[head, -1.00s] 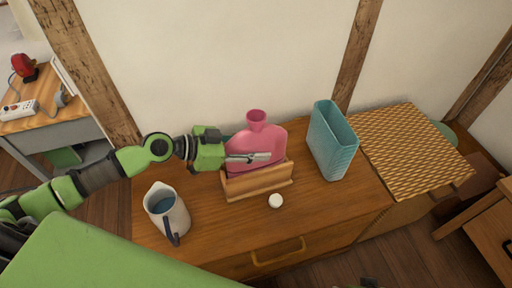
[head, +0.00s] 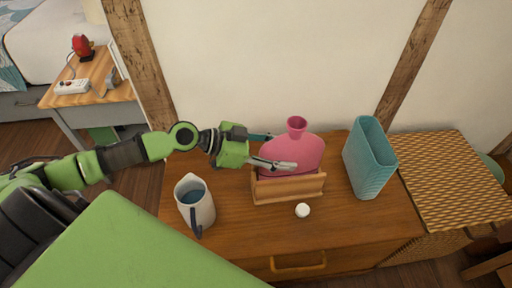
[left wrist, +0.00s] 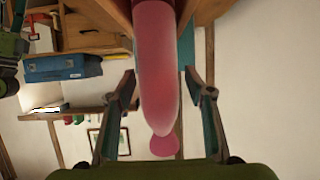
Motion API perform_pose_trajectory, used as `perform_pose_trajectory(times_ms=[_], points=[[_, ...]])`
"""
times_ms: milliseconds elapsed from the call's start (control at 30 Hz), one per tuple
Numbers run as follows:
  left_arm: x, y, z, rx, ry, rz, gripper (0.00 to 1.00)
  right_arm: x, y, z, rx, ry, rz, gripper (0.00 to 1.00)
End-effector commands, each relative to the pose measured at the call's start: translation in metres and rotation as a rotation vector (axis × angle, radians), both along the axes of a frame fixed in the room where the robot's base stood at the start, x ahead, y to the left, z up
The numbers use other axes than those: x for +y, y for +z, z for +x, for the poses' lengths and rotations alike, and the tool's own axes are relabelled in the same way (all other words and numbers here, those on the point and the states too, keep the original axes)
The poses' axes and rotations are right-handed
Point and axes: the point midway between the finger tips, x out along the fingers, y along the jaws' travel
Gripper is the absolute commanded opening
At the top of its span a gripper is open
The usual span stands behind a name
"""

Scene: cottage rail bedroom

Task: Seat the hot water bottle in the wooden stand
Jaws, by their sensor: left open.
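The pink hot water bottle (head: 303,152) stands upright in the wooden stand (head: 288,188) on the dresser, its neck up. Its lower part is hidden behind the stand's front wall. My left gripper (head: 279,150) is at the bottle's left side, with one finger in front of it and the other behind. In the left wrist view the bottle (left wrist: 154,70) lies between the two open fingers (left wrist: 165,90), with a gap on each side. My right gripper is not in view.
A pitcher of water (head: 196,205) stands left of the stand, and a white round cap (head: 302,210) lies in front. A teal bin (head: 370,160) stands to the right, beside a woven-top chest (head: 452,180). The wall is close behind.

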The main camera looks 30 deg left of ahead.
Motion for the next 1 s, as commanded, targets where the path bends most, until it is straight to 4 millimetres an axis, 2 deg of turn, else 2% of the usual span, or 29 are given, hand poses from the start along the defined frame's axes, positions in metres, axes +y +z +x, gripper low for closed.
perform_pose_trajectory(times_ms=[200, 500, 700, 1000], points=[[0.024, 0.01, -0.019, 0.003, -0.001, 0.004, 0.48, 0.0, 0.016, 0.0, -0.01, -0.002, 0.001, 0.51], [0.046, 0.024, -0.036, 0.005, -0.001, 0.0, 0.48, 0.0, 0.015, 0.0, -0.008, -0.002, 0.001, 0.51], [0.058, 0.032, -0.045, 0.003, 0.001, -0.002, 0.48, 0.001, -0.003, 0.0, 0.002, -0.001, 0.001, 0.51], [0.066, 0.036, -0.05, 0.0, -0.001, -0.002, 0.48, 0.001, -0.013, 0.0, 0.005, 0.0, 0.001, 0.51]])
